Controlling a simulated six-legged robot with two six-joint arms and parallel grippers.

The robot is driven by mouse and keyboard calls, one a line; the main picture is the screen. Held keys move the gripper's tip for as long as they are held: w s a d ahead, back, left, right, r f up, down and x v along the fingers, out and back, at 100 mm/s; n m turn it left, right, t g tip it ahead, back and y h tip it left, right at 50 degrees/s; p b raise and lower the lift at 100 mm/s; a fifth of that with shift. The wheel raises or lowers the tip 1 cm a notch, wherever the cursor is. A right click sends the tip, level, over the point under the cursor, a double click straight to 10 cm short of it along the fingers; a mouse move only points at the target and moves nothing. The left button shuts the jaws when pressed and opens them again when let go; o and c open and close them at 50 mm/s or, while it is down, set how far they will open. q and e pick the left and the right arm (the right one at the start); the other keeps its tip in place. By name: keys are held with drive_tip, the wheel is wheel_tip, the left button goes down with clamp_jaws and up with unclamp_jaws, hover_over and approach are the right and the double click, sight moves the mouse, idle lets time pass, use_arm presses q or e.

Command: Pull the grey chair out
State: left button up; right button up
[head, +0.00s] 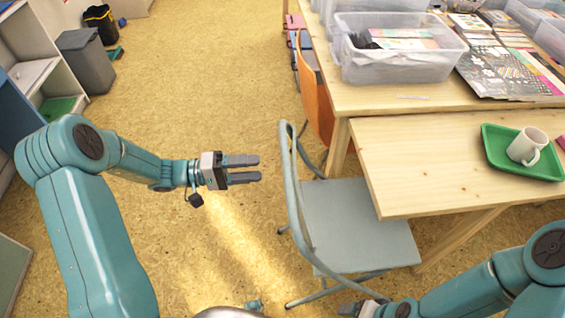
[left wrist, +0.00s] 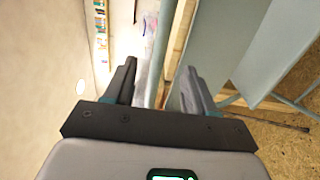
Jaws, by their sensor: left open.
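The grey chair (head: 358,228) stands at the near end of the wooden table, its seat partly under the tabletop. Its backrest (head: 293,190) is on the left side, facing my left gripper. My left gripper (head: 259,169) is open and empty, a short way left of the backrest and apart from it in the head view. In the left wrist view my left gripper (left wrist: 160,75) shows two spread fingers, and the grey chair (left wrist: 268,45) fills the right side. My right gripper (head: 345,308) is low at the bottom edge, near the chair's legs; its jaws are too unclear to read.
The wooden table (head: 400,150) carries a green tray (head: 495,160) with a white mug (head: 526,146), and clear plastic bins (head: 400,65) behind. An orange chair (head: 316,100) stands beyond the grey one. Open floor (head: 210,90) lies to the left.

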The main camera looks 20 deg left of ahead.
sight(288, 164)
use_arm(q)
drive_tip(key=b+x, duration=0.2)
drive_tip(key=x, duration=0.7)
drive_tip(key=shift+s+f, duration=0.1)
drive_tip(key=shift+s, duration=0.05)
drive_tip(key=shift+d, duration=0.35)
clamp_jaws()
drive_tip(key=shift+a, duration=0.1)
idle(0.5)
